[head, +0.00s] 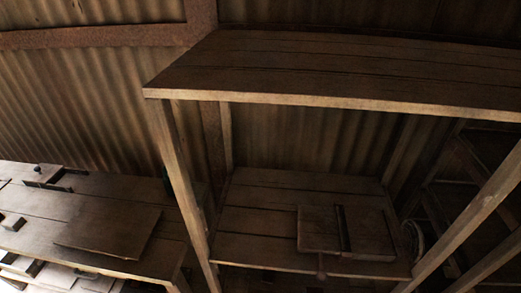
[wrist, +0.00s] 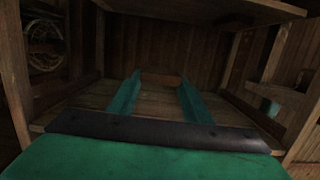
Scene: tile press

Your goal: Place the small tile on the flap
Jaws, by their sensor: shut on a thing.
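In the wrist view my gripper (wrist: 160,78) shows as two teal fingers pointing away from the camera. It is shut on a small brown block, which looks like the small tile (wrist: 161,80), held between the fingertips over a planked wooden surface (wrist: 155,103). Whether the tile touches the surface is too dark to tell. I cannot tell which panel is the flap. My gripper does not show in the head view.
The lower shelf (head: 262,200) stands under a wide upper board (head: 330,70) with wooden posts. At left, a workbench (head: 60,197) carries a flat board (head: 107,230) and a few small blocks. A round wire thing (wrist: 43,45) is at left in the wrist view.

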